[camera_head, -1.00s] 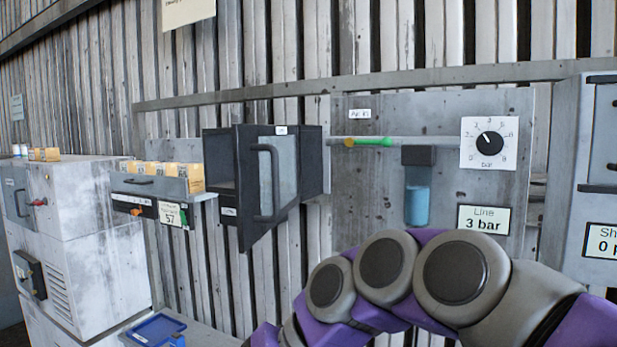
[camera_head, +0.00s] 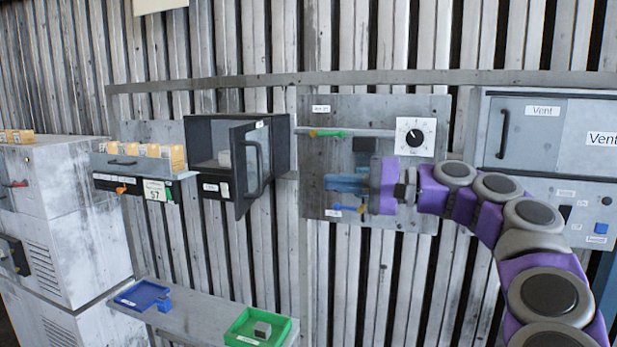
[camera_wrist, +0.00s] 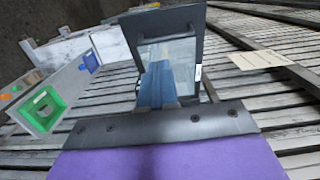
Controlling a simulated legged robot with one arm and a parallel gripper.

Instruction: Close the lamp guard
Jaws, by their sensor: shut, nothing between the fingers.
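A dark box (camera_head: 210,135) on the wall has a hinged, glazed door in a dark frame (camera_head: 240,172), which I take to be the lamp guard. The door stands open, swung out from the box, with a vertical bar handle on its face. A pale block shows inside the box. My gripper (camera_head: 330,183) is shut and empty, to the right of the door and apart from it, in front of the grey gauge panel. In the wrist view the blue fingers (camera_wrist: 157,75) point at the glazed door (camera_wrist: 182,60); the gap to it is hard to judge.
The gauge panel (camera_head: 437,108) with a dial, a green-handled lever (camera_head: 327,133) and a blue-handled one lies behind my gripper. A shelf below holds a green tray (camera_head: 285,335) and a blue tray (camera_head: 142,296). A drawer with yellow boxes (camera_head: 150,150) is left of the dark box.

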